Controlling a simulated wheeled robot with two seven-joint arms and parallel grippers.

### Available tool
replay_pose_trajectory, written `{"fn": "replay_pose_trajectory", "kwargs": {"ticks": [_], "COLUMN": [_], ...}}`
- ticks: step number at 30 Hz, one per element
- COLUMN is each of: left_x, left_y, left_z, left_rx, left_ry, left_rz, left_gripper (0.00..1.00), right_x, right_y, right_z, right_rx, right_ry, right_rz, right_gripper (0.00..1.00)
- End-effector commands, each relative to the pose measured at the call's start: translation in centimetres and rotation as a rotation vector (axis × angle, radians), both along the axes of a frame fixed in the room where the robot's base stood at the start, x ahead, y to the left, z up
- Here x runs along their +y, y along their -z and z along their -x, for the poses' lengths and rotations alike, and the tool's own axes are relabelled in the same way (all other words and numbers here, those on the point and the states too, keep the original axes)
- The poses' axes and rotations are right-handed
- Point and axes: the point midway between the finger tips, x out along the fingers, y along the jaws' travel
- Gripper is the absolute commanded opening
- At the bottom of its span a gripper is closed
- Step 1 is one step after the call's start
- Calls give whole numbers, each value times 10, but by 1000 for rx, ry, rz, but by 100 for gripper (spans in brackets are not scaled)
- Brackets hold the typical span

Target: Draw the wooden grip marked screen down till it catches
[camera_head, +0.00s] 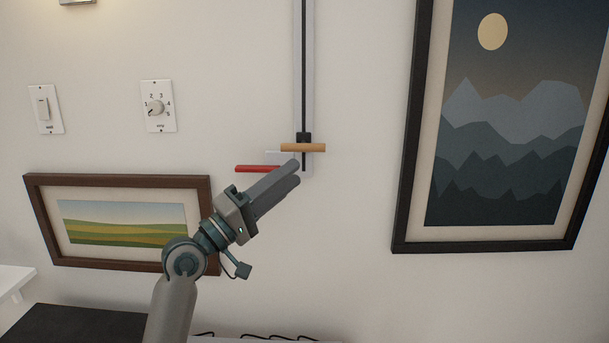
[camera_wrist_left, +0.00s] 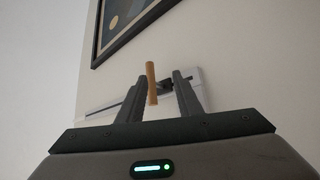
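The wooden grip (camera_head: 303,147) is a short tan bar lying across a vertical grey wall track (camera_head: 309,70) with a dark slot. It sits on a black slider near the track's lower end. My left gripper (camera_head: 298,172) is just below the grip, its fingers pointing up and to the right. In the left wrist view the wooden grip (camera_wrist_left: 152,84) shows in the gap between the spread fingers (camera_wrist_left: 161,88). The fingers look apart from it; I cannot tell how deep it lies between them. No screen marking is readable. My right gripper is out of view.
A red bar (camera_head: 257,168) sticks out left of the track, close to my left gripper. Framed pictures hang at right (camera_head: 420,185) and lower left (camera_head: 125,182). A numbered dial (camera_head: 157,106) and a switch (camera_head: 44,108) are at upper left.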

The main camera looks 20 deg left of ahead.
Motion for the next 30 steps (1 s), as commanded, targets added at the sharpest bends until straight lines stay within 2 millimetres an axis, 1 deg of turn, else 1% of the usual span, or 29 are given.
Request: {"fn": "replay_pose_trajectory", "kwargs": {"ticks": [1,6,12,15,21,30], "left_x": [5,22,39,45,50,50], "left_y": [9,21,32,35,36,36], "left_z": [9,37,63,71,79,79], "left_rx": [-2,-4,-4,-5,-7,-6], "left_ry": [0,0,2,2,4,3], "left_rz": [-4,-4,-2,0,0,1], "left_gripper": [32,32,32,32,32,32], "right_x": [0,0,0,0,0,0], "right_y": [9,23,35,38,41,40], "right_z": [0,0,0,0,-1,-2], "right_rx": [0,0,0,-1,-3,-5], "right_ry": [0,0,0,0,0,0], "right_rz": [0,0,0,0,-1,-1], "right_gripper": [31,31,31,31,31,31]}}
